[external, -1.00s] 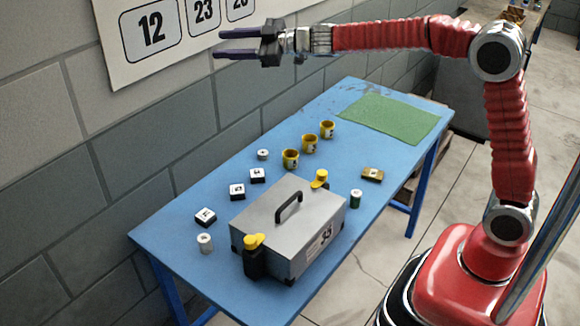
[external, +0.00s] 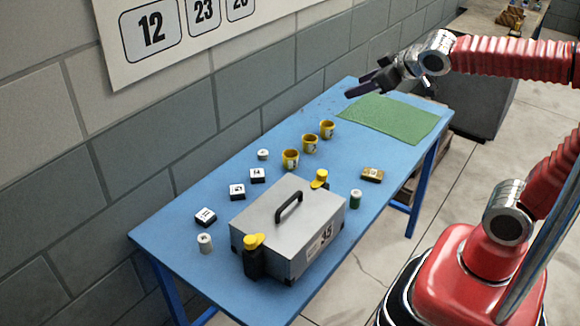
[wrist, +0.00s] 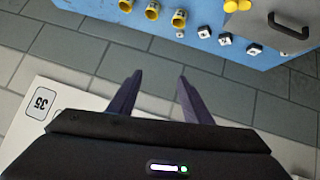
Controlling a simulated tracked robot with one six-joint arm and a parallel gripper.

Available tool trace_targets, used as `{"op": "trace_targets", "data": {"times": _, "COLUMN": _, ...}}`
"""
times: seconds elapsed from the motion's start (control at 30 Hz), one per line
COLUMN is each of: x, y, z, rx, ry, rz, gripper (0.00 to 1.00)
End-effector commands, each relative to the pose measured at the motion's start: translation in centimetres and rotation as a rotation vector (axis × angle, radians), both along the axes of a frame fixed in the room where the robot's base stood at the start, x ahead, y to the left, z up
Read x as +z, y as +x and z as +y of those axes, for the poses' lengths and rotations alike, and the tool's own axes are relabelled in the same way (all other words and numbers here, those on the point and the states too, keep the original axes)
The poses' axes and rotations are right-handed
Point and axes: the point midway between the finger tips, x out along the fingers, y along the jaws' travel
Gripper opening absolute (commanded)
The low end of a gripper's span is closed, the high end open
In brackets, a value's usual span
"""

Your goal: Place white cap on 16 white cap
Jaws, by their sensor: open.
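Three small dark blocks with white numbered tops lie on the blue table: a near one (external: 205,217), a middle one (external: 237,191) and a far one (external: 257,175). Their numbers are too small to read surely. Small white-topped cylinders stand at the near left (external: 205,243), by the yellow cups (external: 263,154) and, with a green side, right of the case (external: 356,198). My gripper (external: 359,84) is open and empty, high above the table's far end, away from them all. In the wrist view its two fingers (wrist: 160,77) are apart, with wall between them.
Three yellow cups (external: 310,144) stand in a row. A green mat (external: 395,120) covers the far end. A brown block (external: 372,174) lies at the right.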

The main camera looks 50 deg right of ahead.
Motion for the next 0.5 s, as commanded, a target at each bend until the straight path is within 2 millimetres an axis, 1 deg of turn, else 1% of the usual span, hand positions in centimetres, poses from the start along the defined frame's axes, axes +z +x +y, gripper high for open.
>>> {"op": "trace_targets", "data": {"times": 0.03, "x": -1.1, "y": -2.2, "z": 0.0, "rx": -0.010, "ry": 0.019, "rz": 0.038, "gripper": 0.45}}
{"op": "trace_targets", "data": {"times": 0.17, "x": -4.4, "y": -7.6, "z": 0.6, "rx": -0.027, "ry": 0.074, "rz": 0.153, "gripper": 0.45}}
{"op": "trace_targets", "data": {"times": 0.2, "x": -5.4, "y": -9.3, "z": 0.9, "rx": -0.029, "ry": 0.092, "rz": 0.189, "gripper": 0.45}}
{"op": "trace_targets", "data": {"times": 0.3, "x": -7.9, "y": -13.2, "z": 1.8, "rx": -0.024, "ry": 0.139, "rz": 0.273, "gripper": 0.45}}
{"op": "trace_targets", "data": {"times": 0.4, "x": -9.6, "y": -16.1, "z": 2.7, "rx": -0.014, "ry": 0.175, "rz": 0.336, "gripper": 0.45}}
{"op": "trace_targets", "data": {"times": 0.5, "x": -10.6, "y": -17.7, "z": 3.3, "rx": -0.007, "ry": 0.196, "rz": 0.373, "gripper": 0.45}}
